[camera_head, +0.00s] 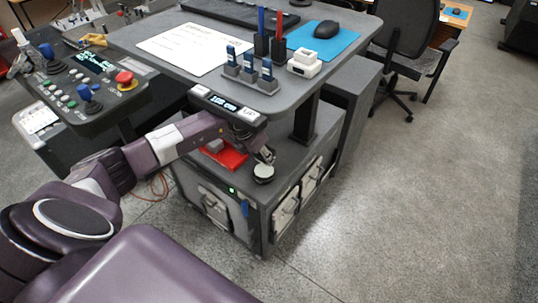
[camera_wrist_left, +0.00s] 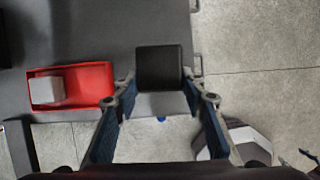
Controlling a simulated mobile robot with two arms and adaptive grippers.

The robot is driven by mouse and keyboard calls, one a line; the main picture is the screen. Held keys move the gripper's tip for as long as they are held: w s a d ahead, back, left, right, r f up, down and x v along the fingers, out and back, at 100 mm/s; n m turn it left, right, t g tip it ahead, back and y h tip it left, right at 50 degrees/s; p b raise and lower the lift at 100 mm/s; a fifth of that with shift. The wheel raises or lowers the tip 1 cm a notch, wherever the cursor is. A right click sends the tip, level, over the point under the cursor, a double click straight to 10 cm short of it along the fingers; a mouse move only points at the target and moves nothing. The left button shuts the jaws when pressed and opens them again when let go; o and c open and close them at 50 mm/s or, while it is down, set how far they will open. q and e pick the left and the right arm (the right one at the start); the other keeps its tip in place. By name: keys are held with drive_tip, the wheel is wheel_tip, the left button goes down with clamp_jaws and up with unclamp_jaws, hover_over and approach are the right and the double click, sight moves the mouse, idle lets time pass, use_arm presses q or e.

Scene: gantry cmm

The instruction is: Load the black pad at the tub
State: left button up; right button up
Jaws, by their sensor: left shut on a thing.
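The black pad (camera_wrist_left: 160,68) shows as a dark square between the fingertips of my left gripper (camera_wrist_left: 160,80) in the left wrist view, and the gripper is shut on it. In the head view the left gripper (camera_head: 264,157) points down over the lower grey top, just above a small round thing (camera_head: 263,172) with a pale top and dark rim. I cannot make out the pad clearly there. The red tub (camera_head: 232,158) lies left of the gripper, partly hidden by my arm. In the left wrist view the tub (camera_wrist_left: 97,98) holds a light grey block (camera_wrist_left: 46,91).
The upper shelf (camera_head: 150,27) overhangs the back, with a paper sheet (camera_head: 195,47), blue-topped holders (camera_head: 249,70), a white box (camera_head: 304,63) and a mouse (camera_head: 327,29). A control panel (camera_head: 85,92) stands left. A chair (camera_head: 405,45) stands behind. The floor at right is clear.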

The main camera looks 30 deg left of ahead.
sight(263, 171)
use_arm(q)
drive_tip(key=shift+w+a+r, duration=0.1)
drive_tip(key=shift+a, duration=0.15)
drive_tip(key=shift+f+b, duration=1.95)
drive_tip(key=shift+f, duration=1.05)
use_arm(e)
drive_tip(key=shift+s+d+f, duration=0.1)
drive_tip(key=shift+s+f, duration=0.1)
drive_tip(key=shift+f, duration=0.45)
drive_tip(key=shift+s+f, duration=0.25)
drive_tip(key=shift+f, duration=0.35)
drive_tip(key=shift+s+d+f, duration=0.1)
drive_tip(key=shift+s+f, duration=0.1)
drive_tip(key=shift+f, duration=0.45)
use_arm(q)
drive_tip(key=shift+f+b, duration=0.5)
drive_tip(key=shift+f, duration=0.05)
use_arm(e)
drive_tip(key=shift+f, duration=0.5)
use_arm(q)
drive_tip(key=shift+r, duration=0.1)
drive_tip(key=shift+r+p, duration=2.45)
drive_tip(key=shift+r, duration=1.05)
use_arm(e)
wheel_tip(263, 171, up, 5)
drive_tip(key=shift+f, duration=0.1)
use_arm(q)
drive_tip(key=shift+w+a+r, duration=0.1)
drive_tip(key=shift+w+r, duration=0.05)
